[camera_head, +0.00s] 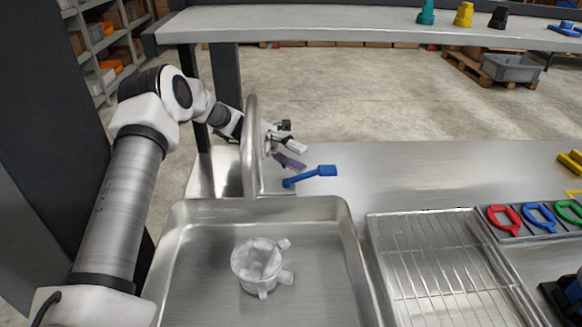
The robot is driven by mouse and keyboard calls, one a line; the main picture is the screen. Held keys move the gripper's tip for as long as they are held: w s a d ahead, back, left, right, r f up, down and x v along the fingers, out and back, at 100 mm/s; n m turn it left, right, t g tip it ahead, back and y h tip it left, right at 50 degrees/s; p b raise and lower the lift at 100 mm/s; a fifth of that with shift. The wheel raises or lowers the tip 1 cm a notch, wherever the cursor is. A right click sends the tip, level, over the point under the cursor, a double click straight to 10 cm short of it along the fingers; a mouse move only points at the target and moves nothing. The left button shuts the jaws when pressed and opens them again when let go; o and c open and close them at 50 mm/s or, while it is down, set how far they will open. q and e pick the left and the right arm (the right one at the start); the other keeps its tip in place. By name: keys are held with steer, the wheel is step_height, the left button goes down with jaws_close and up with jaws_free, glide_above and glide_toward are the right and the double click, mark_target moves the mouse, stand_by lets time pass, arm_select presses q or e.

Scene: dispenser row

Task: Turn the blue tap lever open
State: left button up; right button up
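The blue tap lever (312,175) sticks out to the right from the base of the tap, tilted slightly up. The tall metal tap (251,150) stands at the back edge of the sink (190,240). My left gripper (290,154) is just behind and above the lever, past the tap's neck. My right gripper is out of view.
A clear jug (258,262) stands in the sink. A wire drainer (440,265) lies right of it, with red, blue and green rings (538,216) beyond. A raised shelf (350,24) spans the back.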

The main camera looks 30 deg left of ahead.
mark_target(328, 167)
arm_select(q)
steer(key=d, duration=0.3)
steer(key=s+d+r+p, duration=0.1)
steer(key=d, duration=0.4)
steer(key=shift+s+d+r, duration=0.2)
steer(key=shift+s+d, duration=0.05)
steer(key=shift+d, duration=0.1)
steer(key=shift+f, duration=0.15)
steer(key=shift+s+d, duration=0.15)
steer(key=shift+d, duration=0.15)
steer(key=shift+c, duration=0.7)
steer(key=c, duration=0.5)
jaws_close()
